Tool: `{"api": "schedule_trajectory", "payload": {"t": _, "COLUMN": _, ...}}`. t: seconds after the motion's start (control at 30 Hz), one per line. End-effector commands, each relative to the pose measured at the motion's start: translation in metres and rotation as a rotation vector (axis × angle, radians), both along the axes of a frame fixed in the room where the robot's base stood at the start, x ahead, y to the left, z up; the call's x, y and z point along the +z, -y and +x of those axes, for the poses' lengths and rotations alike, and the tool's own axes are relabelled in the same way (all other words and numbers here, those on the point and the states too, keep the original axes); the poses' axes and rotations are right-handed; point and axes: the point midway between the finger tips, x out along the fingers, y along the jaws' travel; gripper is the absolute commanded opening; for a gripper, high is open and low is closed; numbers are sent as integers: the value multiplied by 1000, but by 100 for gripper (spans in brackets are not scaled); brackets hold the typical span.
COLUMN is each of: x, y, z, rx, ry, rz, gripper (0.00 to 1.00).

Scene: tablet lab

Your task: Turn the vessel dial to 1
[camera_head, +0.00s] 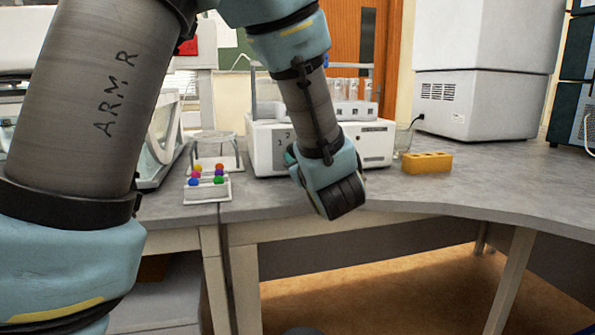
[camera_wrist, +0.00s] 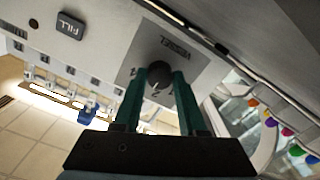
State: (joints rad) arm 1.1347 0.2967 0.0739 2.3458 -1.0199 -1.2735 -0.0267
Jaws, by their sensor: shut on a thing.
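The vessel dial (camera_wrist: 158,73) is a round black knob on a grey square panel (camera_wrist: 186,55) marked VESSEL. In the wrist view my gripper (camera_wrist: 160,79) has its two green fingers on either side of the dial, shut on it. Small numbers show around the dial, with a 2 between the fingers; the picture is too small to tell which number the dial is set to. The panel is on the white tester (camera_head: 376,150), which stands on the bench in the head view. There, my wrist covers part of its front, and the dial and fingertips are hidden.
A dark FILL button (camera_wrist: 71,25) is on the same face. A white rack (camera_head: 208,192) with coloured balls stands left of the tester.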

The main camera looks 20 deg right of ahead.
Motion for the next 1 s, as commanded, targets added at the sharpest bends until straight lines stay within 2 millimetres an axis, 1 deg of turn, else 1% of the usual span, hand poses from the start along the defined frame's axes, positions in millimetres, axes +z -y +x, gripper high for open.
{"api": "schedule_trajectory", "payload": {"t": 0.03, "x": -6, "y": 0, "z": 0, "rx": 1, "ry": -3, "rz": -49, "gripper": 0}}
{"api": "schedule_trajectory", "payload": {"t": 0.7, "x": -6, "y": 0, "z": 0, "rx": 1, "ry": -73, "rz": -681, "gripper": 0}}
{"api": "schedule_trajectory", "payload": {"t": 1.0, "x": -5, "y": 0, "z": 0, "rx": 2, "ry": -102, "rz": -928, "gripper": 0}}
